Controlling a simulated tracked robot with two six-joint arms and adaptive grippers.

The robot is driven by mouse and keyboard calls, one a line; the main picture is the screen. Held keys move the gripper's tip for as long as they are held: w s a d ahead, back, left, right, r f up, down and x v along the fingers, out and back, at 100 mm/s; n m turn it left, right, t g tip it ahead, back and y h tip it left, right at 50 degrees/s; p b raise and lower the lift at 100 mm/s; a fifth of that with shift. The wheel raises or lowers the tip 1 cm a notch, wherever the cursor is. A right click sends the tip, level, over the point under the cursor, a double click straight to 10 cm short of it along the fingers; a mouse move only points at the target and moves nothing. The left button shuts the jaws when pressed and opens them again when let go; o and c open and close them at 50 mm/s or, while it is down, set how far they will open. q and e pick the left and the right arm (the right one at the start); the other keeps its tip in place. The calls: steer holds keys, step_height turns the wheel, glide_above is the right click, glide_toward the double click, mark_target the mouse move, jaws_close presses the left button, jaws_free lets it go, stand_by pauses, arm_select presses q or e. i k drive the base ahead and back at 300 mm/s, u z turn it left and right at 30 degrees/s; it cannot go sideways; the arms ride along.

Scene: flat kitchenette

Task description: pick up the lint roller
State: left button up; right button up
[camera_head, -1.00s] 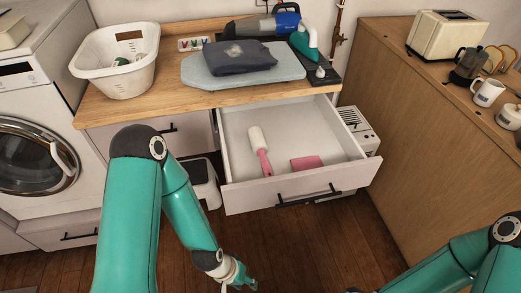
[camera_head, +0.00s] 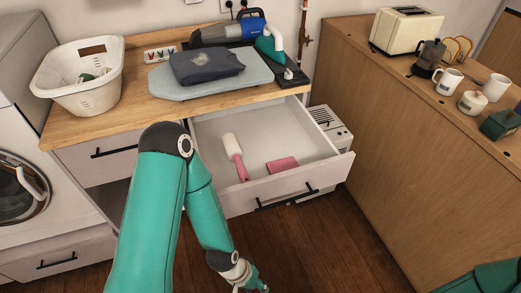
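The lint roller (camera_head: 234,153), with a white roll and a pink handle, lies in the open drawer (camera_head: 319,180). Its white end points to the back and its handle to the front. A pink block-like object (camera_head: 283,165) lies to its right, apart from it. My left gripper (camera_head: 254,287) is low in front of the drawer, outside it and below its front edge, cut by the bottom of the picture. I cannot tell how far its fingers are apart. My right arm shows only in the bottom right corner, and its gripper is out of view.
The worktop (camera_head: 130,118) above the drawer holds a white laundry basket (camera_head: 85,88), an ironing board (camera_head: 175,82) with a folded dark garment (camera_head: 206,66), and a blue handheld vacuum (camera_head: 225,32). A wooden cabinet (camera_head: 400,150) stands close on the right. The floor before the drawer is clear.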

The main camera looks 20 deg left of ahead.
mark_target(233, 153)
steer(key=u, duration=1.05)
steer(key=i, duration=0.15)
steer(key=z, duration=2.55)
steer(key=k, duration=2.25)
steer(key=u, duration=0.75)
steer(key=i, duration=1)
steer(key=z, duration=0.05)
